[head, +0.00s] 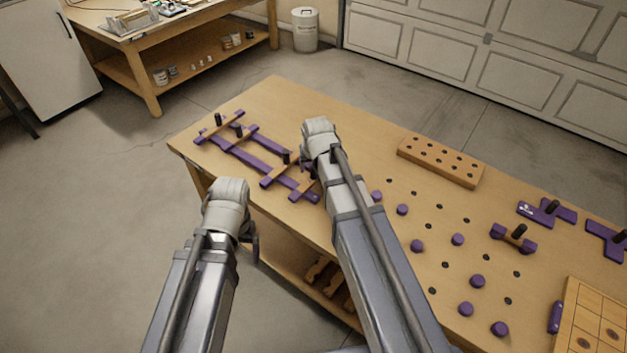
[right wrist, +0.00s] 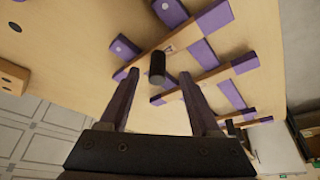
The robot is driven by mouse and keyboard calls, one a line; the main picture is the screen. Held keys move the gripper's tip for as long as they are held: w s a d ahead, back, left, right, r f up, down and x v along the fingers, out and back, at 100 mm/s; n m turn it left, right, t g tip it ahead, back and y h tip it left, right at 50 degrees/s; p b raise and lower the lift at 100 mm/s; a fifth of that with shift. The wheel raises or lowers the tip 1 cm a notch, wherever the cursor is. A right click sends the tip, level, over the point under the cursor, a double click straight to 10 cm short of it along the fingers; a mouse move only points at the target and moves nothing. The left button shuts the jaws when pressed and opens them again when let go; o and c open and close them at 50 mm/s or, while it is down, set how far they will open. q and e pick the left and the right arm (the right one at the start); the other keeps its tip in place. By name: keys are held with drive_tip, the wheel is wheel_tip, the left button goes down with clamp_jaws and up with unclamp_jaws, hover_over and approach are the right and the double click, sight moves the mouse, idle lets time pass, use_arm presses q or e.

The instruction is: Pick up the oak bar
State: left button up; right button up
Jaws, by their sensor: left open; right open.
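Several oak bars with purple ends lie across two purple strips on the bench; I cannot tell which one the task means. One oak bar (head: 299,189) with purple ends shows just left of my right arm in the head view. In the right wrist view, an oak bar (right wrist: 178,38) carries an upright black peg (right wrist: 157,62). My right gripper (right wrist: 159,74) is open, its fingertips apart on either side of this peg, holding nothing. My left gripper (head: 250,238) is open, off the bench's near edge.
The bench (head: 350,130) has purple round pegs (head: 417,246) and dark holes at its middle. An oak block with holes (head: 441,160) lies at the back. Purple pieces (head: 513,238) and a gridded board (head: 592,320) are at the right. A shelf (head: 290,275) sits under the bench.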

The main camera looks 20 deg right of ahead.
sight(314, 168)
drive_tip(key=b+x, duration=0.3)
drive_tip(key=x, duration=0.1)
drive_tip(key=shift+w+d+f, duration=0.1)
drive_tip(key=shift+w+d, duration=0.05)
drive_tip(key=shift+d, duration=0.05)
clamp_jaws()
idle(0.3)
